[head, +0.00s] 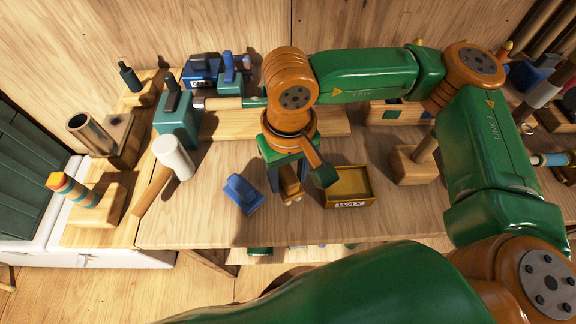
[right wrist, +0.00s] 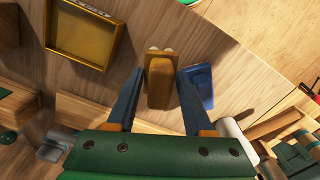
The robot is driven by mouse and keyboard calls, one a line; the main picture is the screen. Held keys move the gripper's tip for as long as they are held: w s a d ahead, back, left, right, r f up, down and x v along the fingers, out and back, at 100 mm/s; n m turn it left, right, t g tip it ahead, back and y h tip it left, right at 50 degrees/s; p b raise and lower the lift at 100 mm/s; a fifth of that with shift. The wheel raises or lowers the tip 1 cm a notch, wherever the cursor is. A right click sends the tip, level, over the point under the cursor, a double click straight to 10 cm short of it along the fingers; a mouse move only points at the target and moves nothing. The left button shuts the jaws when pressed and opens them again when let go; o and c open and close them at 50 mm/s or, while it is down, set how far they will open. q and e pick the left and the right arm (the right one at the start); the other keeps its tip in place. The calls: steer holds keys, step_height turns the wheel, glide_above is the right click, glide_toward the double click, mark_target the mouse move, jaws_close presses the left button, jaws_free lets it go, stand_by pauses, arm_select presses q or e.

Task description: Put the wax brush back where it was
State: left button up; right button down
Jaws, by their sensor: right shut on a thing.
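My right gripper (head: 289,186) points down over the middle of the workbench, its blue-grey fingers shut on a small brown wooden piece with pale rounded ends, which looks like the wax brush (head: 291,183). In the right wrist view the wax brush (right wrist: 159,82) sits between the two fingers (right wrist: 160,75). Whether it touches the bench is hard to tell. A yellow open box labelled WAX (head: 348,201) stands just right of the gripper in the head view; it also shows in the right wrist view (right wrist: 80,58). My left gripper is not in view.
A blue tool (head: 243,194) lies close left of the brush. A white-headed mallet (head: 173,157) lies further left. A wooden block with a peg (head: 414,165) stands right of the box. Blue-green tools on stands line the back. Bare bench lies in front.

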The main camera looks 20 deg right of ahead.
mark_target(290, 171)
steer(key=f, duration=0.2)
steer(key=f+p, duration=0.1)
steer(key=shift+w+d+f, duration=0.15)
steer(key=shift+w+f, duration=0.05)
steer(key=shift+f, duration=0.45)
steer(key=shift+c, duration=1.4)
jaws_free()
steer(key=shift+r, duration=0.1)
steer(key=shift+r+p, duration=0.3)
steer(key=shift+r, duration=0.1)
step_height(290, 171, up, 11)
steer(key=shift+r+b, duration=0.1)
steer(key=shift+b, duration=0.55)
steer(key=shift+r, duration=0.2)
steer(key=shift+r, duration=0.1)
